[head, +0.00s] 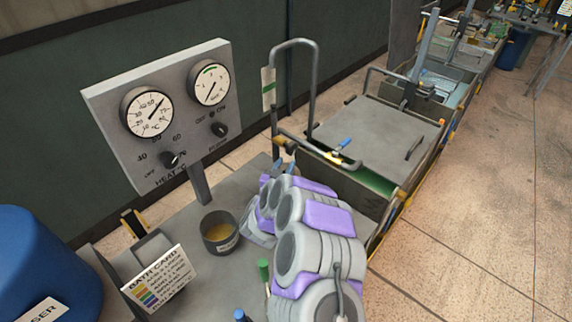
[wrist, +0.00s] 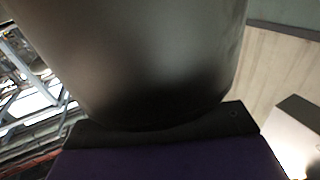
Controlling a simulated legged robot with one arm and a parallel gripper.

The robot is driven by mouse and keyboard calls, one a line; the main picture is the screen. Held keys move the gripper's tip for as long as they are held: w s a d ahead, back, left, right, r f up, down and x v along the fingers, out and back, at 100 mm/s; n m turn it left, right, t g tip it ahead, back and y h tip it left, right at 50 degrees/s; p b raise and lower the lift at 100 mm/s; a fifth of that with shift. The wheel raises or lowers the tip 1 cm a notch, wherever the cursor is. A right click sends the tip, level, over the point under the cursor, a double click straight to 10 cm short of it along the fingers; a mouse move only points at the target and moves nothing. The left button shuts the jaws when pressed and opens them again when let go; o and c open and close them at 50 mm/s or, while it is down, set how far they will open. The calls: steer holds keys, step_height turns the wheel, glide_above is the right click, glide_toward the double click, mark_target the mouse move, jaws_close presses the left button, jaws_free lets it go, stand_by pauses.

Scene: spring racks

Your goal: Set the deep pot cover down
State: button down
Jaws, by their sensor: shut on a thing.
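A flat grey plate (head: 375,130) with bar handles lies over the near tank in the head view; I cannot tell whether it is the deep pot cover. A tall bent metal hoop (head: 300,42) with a green and white tag stands at its left. My purple and grey arm reaches toward the tank's near left side, and hides most of my gripper there. In the wrist view my gripper (wrist: 160,126) shows as a dark lip and purple edge below a large dark rounded surface. It is shut; the thing in its hold is not clearly visible.
A gauge panel (head: 165,108) stands at the left. A small pot (head: 220,232) with amber contents, a bath card (head: 160,278) and a blue barrel (head: 35,270) are near the arm. More tanks run behind. The tiled floor (head: 490,200) at the right is clear.

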steer(key=shift+d+r, duration=0.1)
steer(key=shift+d, duration=0.6)
steer(key=shift+a+f, duration=0.45)
steer(key=shift+a, duration=0.15)
steer(key=shift+d+f+b, duration=0.15)
steer(key=shift+d+b, duration=0.05)
steer(key=shift+b, duration=0.1)
steer(key=c, duration=0.9)
jaws_free()
steer(key=shift+d, duration=0.25)
steer(key=shift+c, duration=0.2)
steer(key=shift+o, duration=1.4)
steer(key=shift+a, duration=0.25)
steer(key=shift+a, duration=0.1)
